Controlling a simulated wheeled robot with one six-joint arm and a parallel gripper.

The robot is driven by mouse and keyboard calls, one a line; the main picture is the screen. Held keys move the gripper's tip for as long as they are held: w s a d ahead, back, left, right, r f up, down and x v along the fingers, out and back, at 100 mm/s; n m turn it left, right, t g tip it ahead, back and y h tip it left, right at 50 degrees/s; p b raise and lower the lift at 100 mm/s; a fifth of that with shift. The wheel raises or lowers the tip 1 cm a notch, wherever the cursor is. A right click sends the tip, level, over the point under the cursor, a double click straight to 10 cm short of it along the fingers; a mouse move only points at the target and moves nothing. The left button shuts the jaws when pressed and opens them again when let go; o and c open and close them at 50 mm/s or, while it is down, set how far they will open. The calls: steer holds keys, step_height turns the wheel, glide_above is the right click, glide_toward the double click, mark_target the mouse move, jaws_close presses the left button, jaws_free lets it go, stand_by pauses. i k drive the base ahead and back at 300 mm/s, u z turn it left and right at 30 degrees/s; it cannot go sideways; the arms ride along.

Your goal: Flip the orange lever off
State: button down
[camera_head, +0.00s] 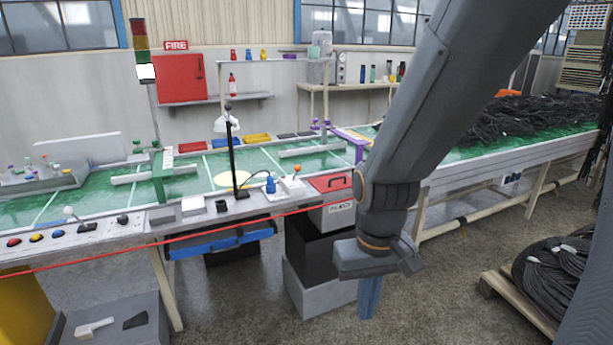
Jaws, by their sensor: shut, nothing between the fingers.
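A small lever with an orange knob (297,169) stands on the front edge of the green-topped workbench (120,195), left of my arm. It is small in the head view, and I cannot tell which way it is set. My gripper (369,312) hangs pointing down in front of the bench, to the right of the lever and lower than it in the picture. Its blue fingers are together and empty, apart from the lever. The near arm links cover part of the bench's right side.
A red-lidded box (331,183) sits close to the lever on its right. A blue object (270,185) and a black lamp post (232,150) stand to its left. A red line (130,248) crosses in front of the bench. Coiled black hoses (550,270) lie on a pallet at right.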

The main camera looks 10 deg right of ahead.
mark_target(298, 167)
steer(key=k, duration=0.5)
steer(key=u, duration=0.2)
steer(key=i, duration=1.45)
steer(key=z, duration=0.35)
